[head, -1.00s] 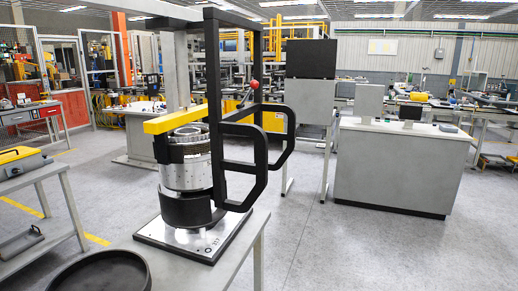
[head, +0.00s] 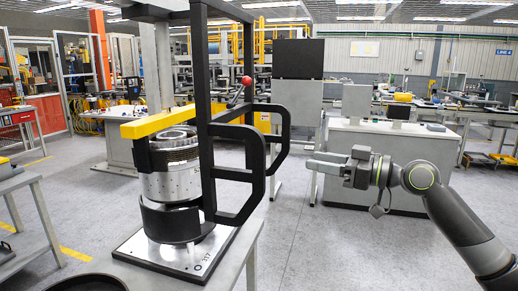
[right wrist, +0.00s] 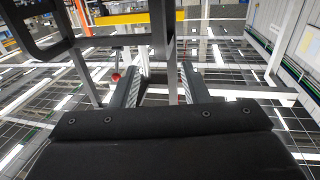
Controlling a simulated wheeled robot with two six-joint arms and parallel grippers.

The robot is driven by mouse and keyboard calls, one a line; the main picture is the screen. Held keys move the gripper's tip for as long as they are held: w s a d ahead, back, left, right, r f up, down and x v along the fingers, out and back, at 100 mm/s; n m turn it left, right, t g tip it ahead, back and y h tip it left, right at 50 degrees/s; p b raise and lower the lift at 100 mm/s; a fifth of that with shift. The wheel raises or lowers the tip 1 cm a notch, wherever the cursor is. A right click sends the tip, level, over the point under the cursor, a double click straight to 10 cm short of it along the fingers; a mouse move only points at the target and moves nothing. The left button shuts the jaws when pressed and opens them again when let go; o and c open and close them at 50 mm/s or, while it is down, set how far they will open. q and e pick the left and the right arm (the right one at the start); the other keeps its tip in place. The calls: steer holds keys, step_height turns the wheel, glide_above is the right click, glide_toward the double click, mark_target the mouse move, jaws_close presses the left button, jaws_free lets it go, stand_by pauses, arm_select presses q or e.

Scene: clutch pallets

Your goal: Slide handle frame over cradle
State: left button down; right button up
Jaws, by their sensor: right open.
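The black handle frame (head: 204,110) stands upright at the right side of a stack with metal drums, its two looped handles (head: 258,158) pointing right. A yellow bar (head: 158,122) reaches left from it over the stack. A black curved band, seemingly the cradle (head: 170,222), sits low around the stack on a metal base plate (head: 190,262). The frame hides part of the stack's right side. My right gripper (head: 314,163) is open and empty, right of the handles and apart from them. In the right wrist view its fingers (right wrist: 160,75) are spread, with the frame (right wrist: 40,25) at upper left.
A red knob (head: 246,80) sits behind the handles. A dark round tray (head: 88,284) lies at the front edge. A grey cabinet (head: 385,145) stands behind my right arm. Open floor (head: 335,250) lies right of the stand.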

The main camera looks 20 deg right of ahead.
steer(key=p, duration=0.6)
glide_above(259, 173)
steer(key=d, duration=0.1)
steer(key=shift+w+a, duration=0.35)
steer(key=shift+w, duration=0.25)
jaws_close()
